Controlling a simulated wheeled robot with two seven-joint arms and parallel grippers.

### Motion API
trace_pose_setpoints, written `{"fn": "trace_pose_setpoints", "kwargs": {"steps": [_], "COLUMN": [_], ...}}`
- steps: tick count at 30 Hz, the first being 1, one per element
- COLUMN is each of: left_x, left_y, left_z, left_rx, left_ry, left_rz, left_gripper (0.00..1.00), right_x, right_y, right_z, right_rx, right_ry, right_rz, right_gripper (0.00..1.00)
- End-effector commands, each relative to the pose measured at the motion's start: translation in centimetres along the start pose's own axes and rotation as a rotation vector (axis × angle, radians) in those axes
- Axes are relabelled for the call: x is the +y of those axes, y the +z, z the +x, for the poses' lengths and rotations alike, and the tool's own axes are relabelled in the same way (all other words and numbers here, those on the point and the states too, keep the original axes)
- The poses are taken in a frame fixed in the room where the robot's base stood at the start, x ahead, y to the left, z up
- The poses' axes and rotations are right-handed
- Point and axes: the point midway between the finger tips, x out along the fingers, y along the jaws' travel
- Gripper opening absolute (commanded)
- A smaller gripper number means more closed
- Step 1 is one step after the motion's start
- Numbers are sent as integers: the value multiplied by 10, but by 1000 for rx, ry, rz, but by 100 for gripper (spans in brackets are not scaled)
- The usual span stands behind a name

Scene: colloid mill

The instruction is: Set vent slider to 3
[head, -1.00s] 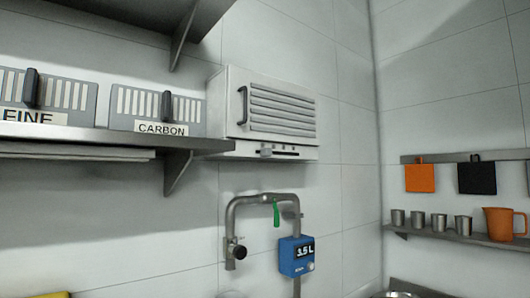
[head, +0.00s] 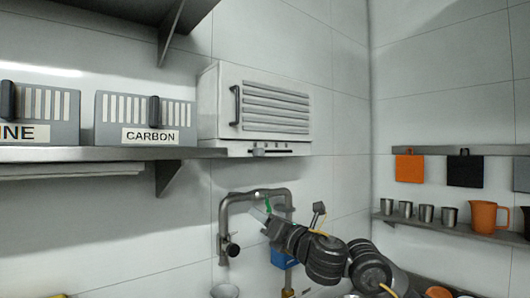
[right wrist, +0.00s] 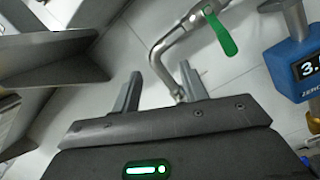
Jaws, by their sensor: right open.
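The vent slider (head: 259,151) is a small grey tab on the dark slot along the bottom edge of the white louvred vent box (head: 222,90) on the wall. It sits near the slot's left end; the scale marks are too small to read. My right gripper (head: 262,209) is below the vent box, in front of the pipe, apart from the slider. In the right wrist view its two fingers (right wrist: 158,88) are spread with nothing between them. My left gripper is not in view.
A steel shelf (head: 60,154) with grey filter boxes, one labelled CARBON (head: 145,118), ends beside the vent box. A bent pipe (head: 224,215) with a green lever (right wrist: 222,34) and a blue meter (right wrist: 293,66) lies near my right gripper. Cups stand on a right shelf.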

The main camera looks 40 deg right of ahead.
Motion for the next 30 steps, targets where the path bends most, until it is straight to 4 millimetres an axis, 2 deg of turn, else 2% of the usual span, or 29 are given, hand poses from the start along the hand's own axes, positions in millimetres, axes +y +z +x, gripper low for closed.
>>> {"fn": "trace_pose_setpoints", "kwargs": {"steps": [1, 3, 6, 8, 13, 17, 30], "left_x": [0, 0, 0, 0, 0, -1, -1], "left_y": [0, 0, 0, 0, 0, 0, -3], "left_z": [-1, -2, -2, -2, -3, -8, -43], "left_rx": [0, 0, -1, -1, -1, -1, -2], "left_ry": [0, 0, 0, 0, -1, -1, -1], "left_rz": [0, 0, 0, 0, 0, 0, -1], "left_gripper": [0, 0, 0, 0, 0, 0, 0], "right_x": [12, 23, 33, 36, 38, 39, 46], "right_y": [39, 74, 105, 116, 124, 126, 139], "right_z": [-9, -21, -34, -39, -43, -35, 40], "right_rx": [-53, -101, -147, -163, -174, -173, -171], "right_ry": [22, 36, 41, 40, 39, 40, 41], "right_rz": [-124, -259, -386, -430, -467, -459, -453], "right_gripper": [44, 44, 44, 44, 44, 44, 44]}}
